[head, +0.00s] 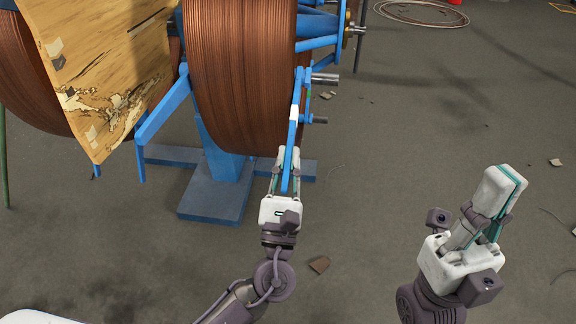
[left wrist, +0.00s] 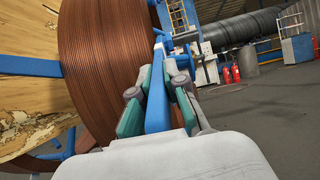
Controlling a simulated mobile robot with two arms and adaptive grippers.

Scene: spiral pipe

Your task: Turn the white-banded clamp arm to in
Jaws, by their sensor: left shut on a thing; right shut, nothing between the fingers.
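A blue clamp arm (head: 294,130) hangs down beside the right edge of a large copper-coloured coil (head: 240,75). A small pale band shows partway up it. My left gripper (head: 288,160) is shut around the lower part of this arm. In the left wrist view the blue arm (left wrist: 157,98) runs between the two green-padded fingers, with the coil (left wrist: 105,70) close on the left. My right gripper (head: 508,185) is shut and empty, at the right over the floor, well apart from the coil.
A blue stand foot (head: 215,200) sits below the coil. A wooden board (head: 105,75) leans at the upper left. Metal pins (head: 325,78) stick out right of the clamp arm. Red extinguishers (left wrist: 235,73) stand far back. The floor on the right is mostly clear, with small scraps.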

